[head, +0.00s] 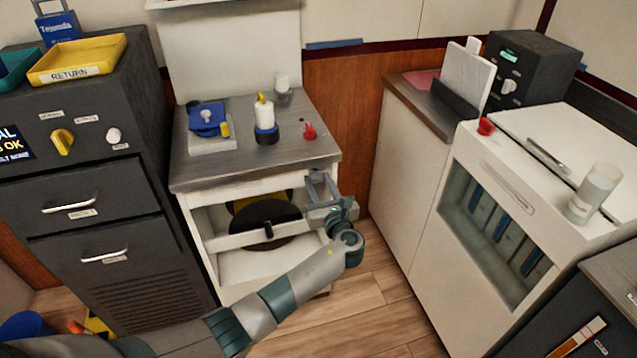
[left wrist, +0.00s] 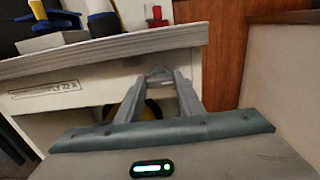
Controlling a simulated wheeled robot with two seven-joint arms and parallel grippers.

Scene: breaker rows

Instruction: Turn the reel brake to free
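The reel (head: 262,218), a black and yellow disc, sits in the open front of the middle white cabinet. A white bar (head: 250,237) crosses in front of it and carries a small black knob (head: 268,229). I cannot tell for sure whether this knob is the reel brake. My left gripper (head: 319,177) is at the cabinet's right front edge, right of the reel and below the worktop. Its fingertips meet with nothing between them, and they also show in the left wrist view (left wrist: 158,74). There, part of the yellow reel (left wrist: 150,110) shows behind the fingers. My right gripper is out of view.
The worktop (head: 235,167) overhangs the opening and holds a red knob (head: 309,131), a white-and-blue bottle (head: 265,112) and a blue device (head: 208,120). A dark drawer cabinet (head: 90,215) stands at left, a white counter (head: 405,170) at right. Wooden floor (head: 370,300) is free between.

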